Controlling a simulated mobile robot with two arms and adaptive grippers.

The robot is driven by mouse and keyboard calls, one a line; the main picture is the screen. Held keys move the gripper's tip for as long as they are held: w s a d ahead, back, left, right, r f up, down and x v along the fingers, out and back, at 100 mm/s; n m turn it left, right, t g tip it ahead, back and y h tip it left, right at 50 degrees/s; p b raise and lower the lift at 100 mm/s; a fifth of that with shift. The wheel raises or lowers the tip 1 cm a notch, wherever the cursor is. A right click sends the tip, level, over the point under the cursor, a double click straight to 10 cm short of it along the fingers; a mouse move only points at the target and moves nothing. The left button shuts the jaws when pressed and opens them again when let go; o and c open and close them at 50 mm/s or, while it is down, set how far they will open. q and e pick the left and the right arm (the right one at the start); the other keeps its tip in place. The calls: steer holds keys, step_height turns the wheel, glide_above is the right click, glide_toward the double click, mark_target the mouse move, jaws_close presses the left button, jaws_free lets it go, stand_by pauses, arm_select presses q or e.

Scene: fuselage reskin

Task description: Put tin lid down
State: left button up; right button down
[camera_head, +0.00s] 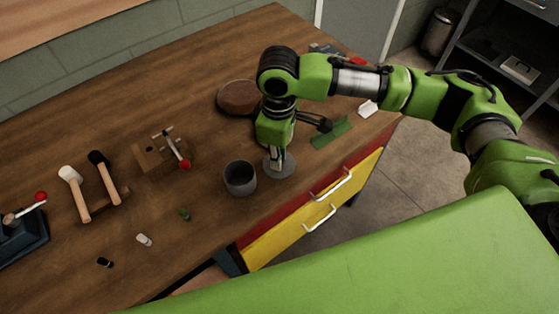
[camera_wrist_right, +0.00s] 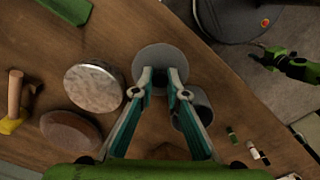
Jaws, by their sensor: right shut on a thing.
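The tin lid (camera_head: 286,168) is a flat grey disc near the table's front edge. It also shows in the wrist view (camera_wrist_right: 165,58). My right gripper (camera_head: 276,160) points down and is shut on the lid at its middle, seen between the fingertips in the wrist view (camera_wrist_right: 160,84). The lid lies level, at or just above the tabletop; I cannot tell if it touches. The open dark grey tin (camera_head: 240,178) stands upright just left of the lid, partly behind a finger in the wrist view (camera_wrist_right: 203,100). A green part with dark fingers (camera_wrist_right: 283,62), apparently my left gripper, shows small.
The wooden table (camera_head: 200,225) holds mallets (camera_head: 75,195), a clamp block (camera_head: 155,160), small bottles (camera_head: 144,239), a brown round thing (camera_head: 237,97) and a green strip (camera_head: 331,133). A mottled disc (camera_wrist_right: 94,88) lies beside the lid. Yellow drawers (camera_head: 310,210) sit below the edge.

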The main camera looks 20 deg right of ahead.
steer(key=f, duration=0.2)
steer(key=f+p, duration=0.1)
steer(key=shift+w+d+f, duration=0.15)
steer(key=shift+d+f, duration=0.1)
steer(key=shift+f, duration=0.05)
steer(key=c, duration=2)
jaws_free()
steer(key=shift+f, duration=0.1)
step_height(320, 180, up, 12)
steer(key=shift+r+b, duration=0.15)
steer(key=shift+b, duration=0.7)
